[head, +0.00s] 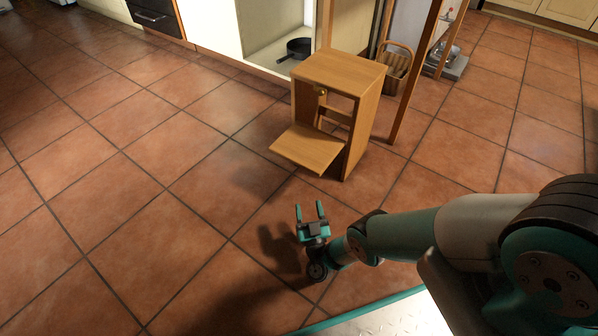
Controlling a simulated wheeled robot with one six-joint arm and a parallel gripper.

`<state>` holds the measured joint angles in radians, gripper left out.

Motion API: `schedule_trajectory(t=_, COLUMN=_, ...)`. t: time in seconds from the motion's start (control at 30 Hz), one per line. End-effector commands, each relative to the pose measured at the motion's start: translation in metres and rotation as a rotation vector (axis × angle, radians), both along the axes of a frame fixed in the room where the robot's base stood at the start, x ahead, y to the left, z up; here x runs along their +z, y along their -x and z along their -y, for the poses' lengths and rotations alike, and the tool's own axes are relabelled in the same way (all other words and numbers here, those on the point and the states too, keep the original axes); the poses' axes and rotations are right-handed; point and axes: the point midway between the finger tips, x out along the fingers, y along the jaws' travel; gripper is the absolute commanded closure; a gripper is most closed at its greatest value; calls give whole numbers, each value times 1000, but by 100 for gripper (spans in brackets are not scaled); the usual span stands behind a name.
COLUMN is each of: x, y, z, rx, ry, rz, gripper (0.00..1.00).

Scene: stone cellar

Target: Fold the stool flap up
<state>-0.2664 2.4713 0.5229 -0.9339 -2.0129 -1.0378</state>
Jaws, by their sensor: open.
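The wooden stool (362,125) stands upright on the tiled floor as a box-like cabinet. Its flap (308,147) is folded down and sticks out toward the left front, sloping slightly. Above it is an opening with a small round knob or catch (320,90) at its upper edge. My gripper (310,211) is in front of the flap, nearer to me, with its two teal fingers apart and pointing toward it. Nothing is between the fingers. The gripper appears apart from the flap.
A wooden post (412,80) stands close to the right of the stool. Behind are an open cupboard with a black pan (298,48), a wicker basket (396,62) and a grey scale-like object (448,64). The tiled floor to the left is clear.

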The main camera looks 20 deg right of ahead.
Motion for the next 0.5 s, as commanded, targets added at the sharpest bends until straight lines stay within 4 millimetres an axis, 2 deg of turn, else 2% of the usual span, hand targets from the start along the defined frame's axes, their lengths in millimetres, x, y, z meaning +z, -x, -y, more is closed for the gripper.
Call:
schedule_trajectory(t=0.3, x=-7, y=-57, z=6, rx=1, ry=1, rz=0, gripper=45)
schedule_trajectory(t=0.5, x=-8, y=-86, z=9, rx=2, ry=0, rz=0, gripper=45)
